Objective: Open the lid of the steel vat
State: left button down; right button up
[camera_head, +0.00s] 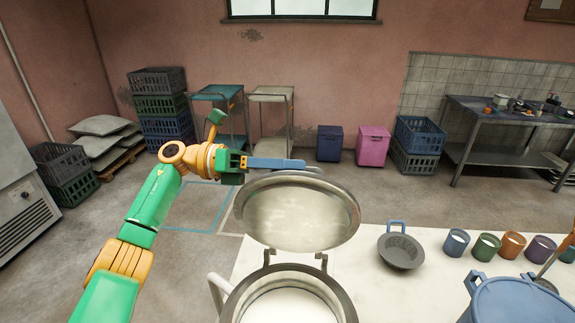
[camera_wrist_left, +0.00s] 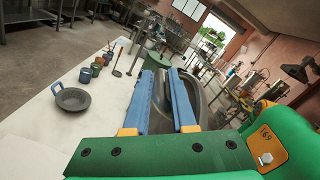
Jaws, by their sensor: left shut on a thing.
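The steel vat (camera_head: 346,300) stands at the front of the white table, its round mouth open and white liquid showing inside. Its round steel lid (camera_head: 300,212) stands raised above the back of the rim on two hinge arms, tilted back with its underside facing me. My left gripper (camera_head: 299,164) is at the lid's upper edge, behind it, with its blue fingers pointing right. It is shut on the lid's handle, which is mostly hidden. In the left wrist view, the two blue fingers (camera_wrist_left: 163,76) lie over the grey lid (camera_wrist_left: 197,99). My right gripper is not in view.
A dark strainer (camera_head: 401,251) and several coloured cups (camera_head: 487,246) stand right of the vat. Crates (camera_head: 163,105), carts and a pink bin (camera_head: 373,146) stand by the back wall, beyond open floor.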

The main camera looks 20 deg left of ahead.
pick_arm(q)
jog(key=shift+f, duration=0.45)
jog(key=c, duration=1.1)
grip_release()
jog(key=o, duration=0.3)
jog(key=shift+w+f, duration=0.1)
jog(key=shift+w, duration=0.1)
jog(key=shift+w+a, duration=0.1)
jog(key=shift+w, duration=0.15)
